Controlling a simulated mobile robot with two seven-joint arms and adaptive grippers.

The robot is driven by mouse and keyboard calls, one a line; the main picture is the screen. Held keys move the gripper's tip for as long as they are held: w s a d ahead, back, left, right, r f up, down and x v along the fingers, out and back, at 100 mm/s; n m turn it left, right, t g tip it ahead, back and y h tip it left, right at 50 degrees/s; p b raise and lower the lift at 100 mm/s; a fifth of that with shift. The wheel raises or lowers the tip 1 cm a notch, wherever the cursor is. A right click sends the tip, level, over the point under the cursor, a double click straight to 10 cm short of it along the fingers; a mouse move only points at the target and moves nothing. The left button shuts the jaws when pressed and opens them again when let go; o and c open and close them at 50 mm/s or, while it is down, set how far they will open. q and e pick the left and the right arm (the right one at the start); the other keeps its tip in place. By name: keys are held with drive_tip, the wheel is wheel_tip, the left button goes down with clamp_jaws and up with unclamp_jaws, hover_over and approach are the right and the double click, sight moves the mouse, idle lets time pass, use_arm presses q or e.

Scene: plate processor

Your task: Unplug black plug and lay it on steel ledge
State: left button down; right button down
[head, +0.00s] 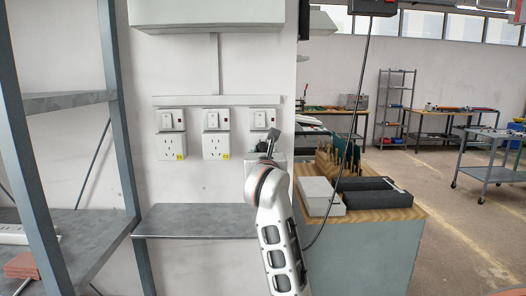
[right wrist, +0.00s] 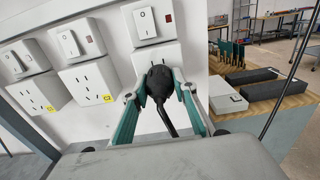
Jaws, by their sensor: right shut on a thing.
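The black plug (right wrist: 158,82) is at the face of the rightmost of three white wall sockets (right wrist: 135,60), with its cord running down toward my wrist. The plug looks to be against the socket, but the wrist view does not show how deep its pins sit. My right gripper (right wrist: 157,88) has its teal fingers on both sides of the plug and is shut on it. In the head view my right gripper (head: 270,146) is in front of that socket, mostly hidden by my arm. The grey steel ledge (head: 195,222) is below the sockets and looks bare. My left gripper is out of view.
The left and middle sockets (head: 171,148) look empty. A grey shelf rack (head: 122,140) stands left of the ledge. A wooden-topped cabinet (head: 385,212) with a white box (head: 319,196) and dark cases is to the right. A black cable hangs in front of it.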

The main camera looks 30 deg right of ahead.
drive_tip(key=shift+p+v, duration=0.65)
drive_tip(key=shift+v, duration=1.7)
drive_tip(key=shift+a, duration=0.1)
